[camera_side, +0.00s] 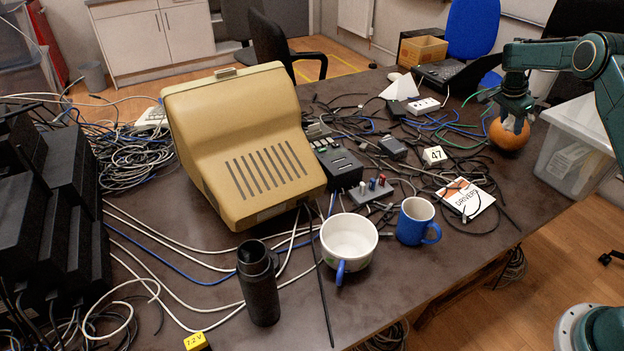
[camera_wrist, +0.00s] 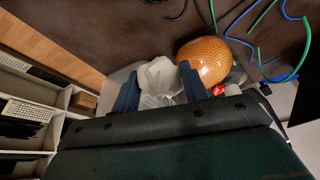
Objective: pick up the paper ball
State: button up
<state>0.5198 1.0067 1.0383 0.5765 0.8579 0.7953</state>
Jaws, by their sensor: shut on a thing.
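The paper ball (camera_wrist: 160,76) is white and crumpled. In the wrist view it sits between the two fingers of my gripper (camera_wrist: 158,90), which is shut on it. In the side view my gripper (camera_side: 515,122) points down at the right end of the table, right at the orange ball. Only a small pale patch of the paper ball shows there between the fingers. I cannot tell from these views how far above the table it is held.
An orange textured ball (camera_side: 509,136) is close by; it is beside the paper ball in the wrist view (camera_wrist: 204,60). A clear lidded box (camera_side: 572,150) stands to the right. Cables, a DRIVERS card (camera_side: 466,199), a blue mug (camera_side: 415,220) and a beige monitor (camera_side: 240,140) crowd the table (camera_side: 440,280).

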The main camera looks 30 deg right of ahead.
aim_at(513, 117)
jog(key=shift+r, duration=2.65)
